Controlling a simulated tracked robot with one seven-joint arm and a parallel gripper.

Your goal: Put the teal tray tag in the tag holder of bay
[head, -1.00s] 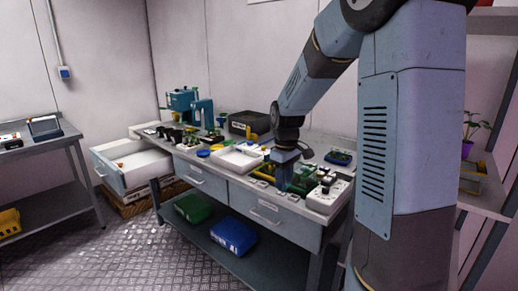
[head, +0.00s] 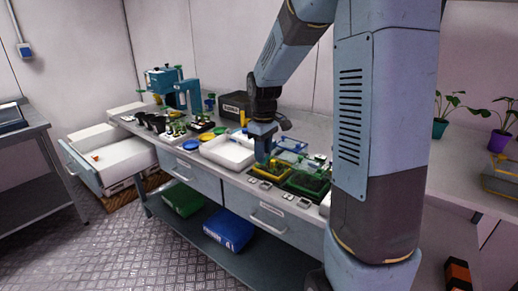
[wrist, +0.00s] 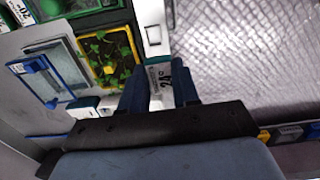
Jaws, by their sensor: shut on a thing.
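My gripper (wrist: 160,92) is shut on a small white tag with a teal edge (wrist: 159,62) and dark printed characters, which shows between the two blue fingers in the wrist view. In the head view my gripper (head: 263,158) is over the bench near the yellow-rimmed tray (head: 256,177); the tag is not clear there. Small white tag holders (head: 287,196) sit along the bench's front edge. A white square holder (wrist: 153,35) shows beside the yellow-rimmed tray (wrist: 128,32) in the wrist view. Bay numbers on the holders are too small to read.
A green tray (head: 306,184) stands right of the yellow one, and an empty white tray (head: 229,153) to its left. A blue-rimmed frame (head: 292,144) is behind. A black box (head: 236,104) stands at the back. An open drawer (head: 108,160) sticks out at the left.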

